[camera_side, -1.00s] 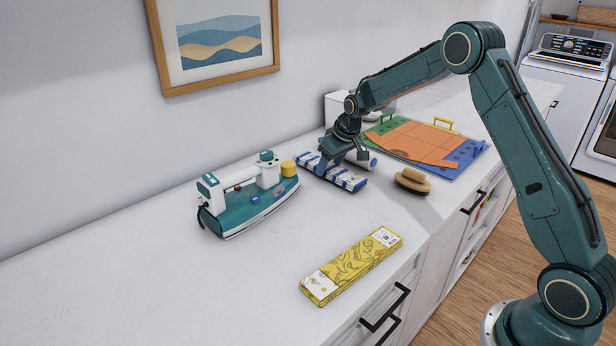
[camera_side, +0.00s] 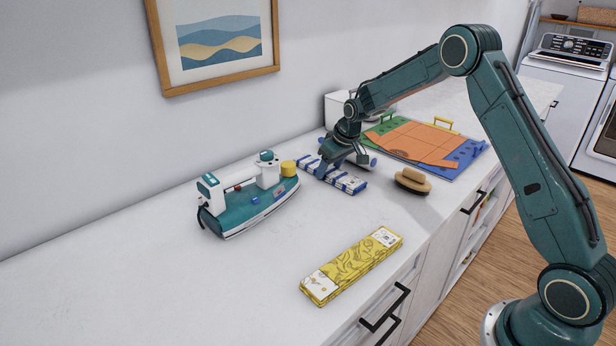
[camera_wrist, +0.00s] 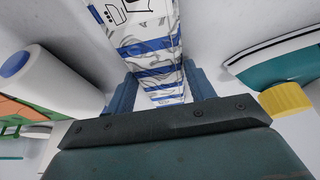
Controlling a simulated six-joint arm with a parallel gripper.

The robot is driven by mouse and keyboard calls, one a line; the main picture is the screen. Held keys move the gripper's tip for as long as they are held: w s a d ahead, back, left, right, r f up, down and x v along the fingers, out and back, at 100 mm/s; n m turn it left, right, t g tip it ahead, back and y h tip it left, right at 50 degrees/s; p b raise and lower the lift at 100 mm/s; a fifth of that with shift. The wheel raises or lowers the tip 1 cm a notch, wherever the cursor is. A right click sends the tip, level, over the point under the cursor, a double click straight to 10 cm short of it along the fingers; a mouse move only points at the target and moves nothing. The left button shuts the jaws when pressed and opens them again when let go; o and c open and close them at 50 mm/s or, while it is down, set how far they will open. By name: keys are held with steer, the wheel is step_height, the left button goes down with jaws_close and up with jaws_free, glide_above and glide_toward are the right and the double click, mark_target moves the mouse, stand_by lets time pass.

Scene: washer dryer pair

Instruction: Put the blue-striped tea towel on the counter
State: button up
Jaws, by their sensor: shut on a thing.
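The blue-striped tea towel (camera_side: 346,181) is a folded white strip with blue bands. It lies on the white counter (camera_side: 230,285), between the iron and the brush. My gripper (camera_side: 336,168) is down at the towel and shut on it, with a finger on each side of the strip. In the wrist view the towel (camera_wrist: 150,45) runs between the two fingers (camera_wrist: 160,95). My gripper hides part of the towel in the side view.
A teal and white iron (camera_side: 245,200) with a yellow knob stands left of the towel. A brush (camera_side: 413,181) lies to the right, and a yellow patterned pack (camera_side: 350,268) lies in front. Behind are a colourful folded board (camera_side: 465,158) and a white roll (camera_wrist: 45,80). The front left counter is clear.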

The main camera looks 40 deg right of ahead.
steer(key=shift+f, duration=0.1)
steer(key=o, duration=1.1)
steer(key=v, duration=1.4)
steer(key=shift+f, duration=0.1)
steer(key=shift+s, duration=0.1)
